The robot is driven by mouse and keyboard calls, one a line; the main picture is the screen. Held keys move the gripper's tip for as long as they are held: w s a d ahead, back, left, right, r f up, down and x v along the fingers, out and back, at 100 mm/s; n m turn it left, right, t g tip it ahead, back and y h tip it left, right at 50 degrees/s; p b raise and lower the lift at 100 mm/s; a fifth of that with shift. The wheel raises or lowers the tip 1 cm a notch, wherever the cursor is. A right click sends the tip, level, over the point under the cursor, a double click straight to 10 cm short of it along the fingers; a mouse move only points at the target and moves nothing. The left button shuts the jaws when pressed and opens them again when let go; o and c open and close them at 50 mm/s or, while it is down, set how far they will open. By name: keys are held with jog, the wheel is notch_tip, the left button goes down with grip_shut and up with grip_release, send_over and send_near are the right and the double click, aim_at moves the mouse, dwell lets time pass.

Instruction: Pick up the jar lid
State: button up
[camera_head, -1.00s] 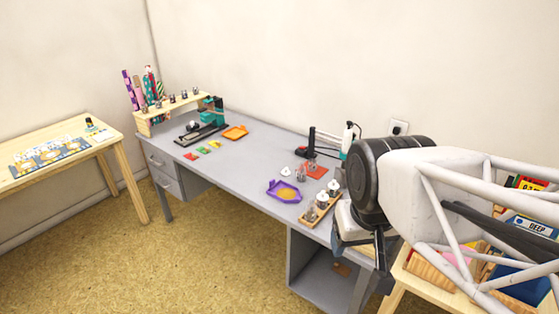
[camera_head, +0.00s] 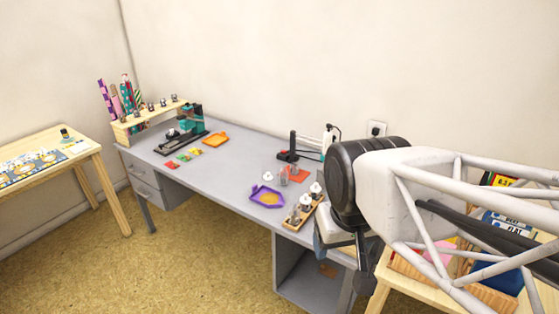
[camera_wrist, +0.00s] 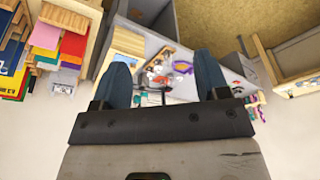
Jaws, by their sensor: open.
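Several small jars with pale tops stand on a wooden tray (camera_head: 287,219) on the grey desk. One pale top (camera_head: 316,188) is clearest at the tray's far end. A separate small pale piece, perhaps a jar lid (camera_head: 267,176), lies behind the purple tray; it is too small to be sure. My gripper (camera_wrist: 163,62) is open in the wrist view, its two blue fingers wide apart with nothing held. The desk items show small and far off between them. In the head view my arm's wrist is right of the wooden tray and hides most of the gripper.
A purple tray (camera_head: 254,201) lies left of the jars. A red pad (camera_head: 300,176) and clear pieces are behind it. An orange tray (camera_head: 216,139) and a teal press (camera_head: 190,118) stand farther left. The desk's middle is clear. A wooden table with bins is at right.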

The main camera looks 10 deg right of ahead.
jog(key=shift+o, duration=0.3)
jog(key=shift+o, duration=0.5)
jog(key=shift+w, duration=0.1)
